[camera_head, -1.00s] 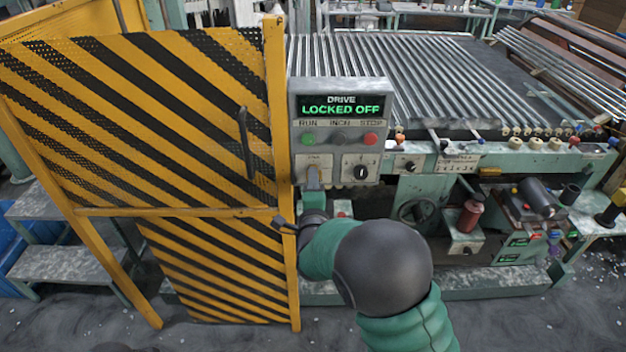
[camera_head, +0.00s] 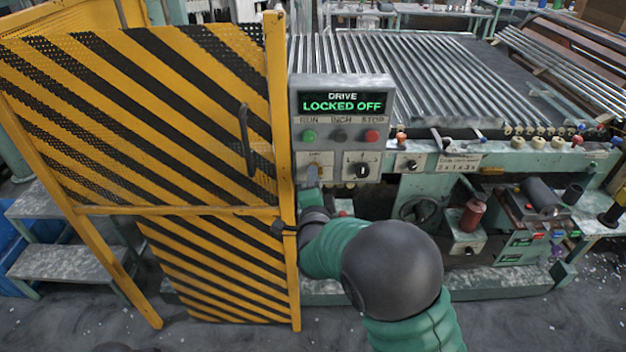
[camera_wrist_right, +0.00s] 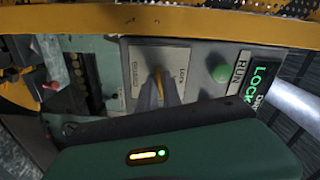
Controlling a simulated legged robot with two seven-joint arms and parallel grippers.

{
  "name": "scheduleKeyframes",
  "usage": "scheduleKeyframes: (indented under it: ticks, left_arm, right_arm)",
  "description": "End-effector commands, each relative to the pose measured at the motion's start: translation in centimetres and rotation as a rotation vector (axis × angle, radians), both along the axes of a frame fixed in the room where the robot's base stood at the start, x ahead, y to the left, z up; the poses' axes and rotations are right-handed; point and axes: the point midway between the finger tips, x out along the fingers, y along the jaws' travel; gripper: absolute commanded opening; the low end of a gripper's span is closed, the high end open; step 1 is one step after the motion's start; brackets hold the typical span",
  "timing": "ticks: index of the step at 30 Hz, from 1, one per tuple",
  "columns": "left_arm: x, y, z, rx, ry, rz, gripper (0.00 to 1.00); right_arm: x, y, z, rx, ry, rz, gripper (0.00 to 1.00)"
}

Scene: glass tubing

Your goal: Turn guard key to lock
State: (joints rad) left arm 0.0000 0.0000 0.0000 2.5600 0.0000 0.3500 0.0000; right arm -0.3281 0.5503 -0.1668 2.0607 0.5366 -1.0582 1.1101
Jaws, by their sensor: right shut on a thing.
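The guard key (camera_wrist_right: 158,84) is a thin yellowish piece standing out from a pale labelled plate (camera_wrist_right: 152,58) in the right wrist view. My right gripper (camera_wrist_right: 164,92) is shut on it, with its grey fingers against the key. In the head view the right gripper (camera_head: 312,178) is at the lower left of the grey control panel (camera_head: 341,88), and it hides the key there. My left gripper is not in view.
A yellow and black striped guard door (camera_head: 190,95) with a dark handle (camera_head: 246,140) stands just left of the panel. Green, dark and red buttons sit above a black rotary switch (camera_head: 362,170). The roller bed (camera_head: 420,75) lies behind.

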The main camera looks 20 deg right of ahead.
Motion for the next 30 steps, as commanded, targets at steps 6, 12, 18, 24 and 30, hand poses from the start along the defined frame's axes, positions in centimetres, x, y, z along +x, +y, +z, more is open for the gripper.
scheduleKeyframes:
  ticks: [6, 12, 18, 24, 30]
  left_arm:
    - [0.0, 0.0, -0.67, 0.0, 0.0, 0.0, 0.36]
    - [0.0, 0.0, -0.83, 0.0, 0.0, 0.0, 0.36]
    - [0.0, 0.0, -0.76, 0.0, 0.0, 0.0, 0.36]
    - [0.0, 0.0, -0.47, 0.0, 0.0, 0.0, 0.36]
    - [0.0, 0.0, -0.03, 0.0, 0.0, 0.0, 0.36]
  right_arm:
    - [-0.06, -0.33, -0.25, -0.192, 0.058, -0.007, 0.0]
    - [-0.06, -0.35, -0.14, -0.376, 0.111, -0.007, 0.0]
    - [-0.05, -0.38, -0.02, -0.559, 0.163, -0.007, 0.0]
    - [-0.03, -0.39, 0.12, -0.741, 0.213, -0.008, 0.0]
    - [0.0, -0.29, 0.29, -0.919, 0.262, -0.007, 0.0]
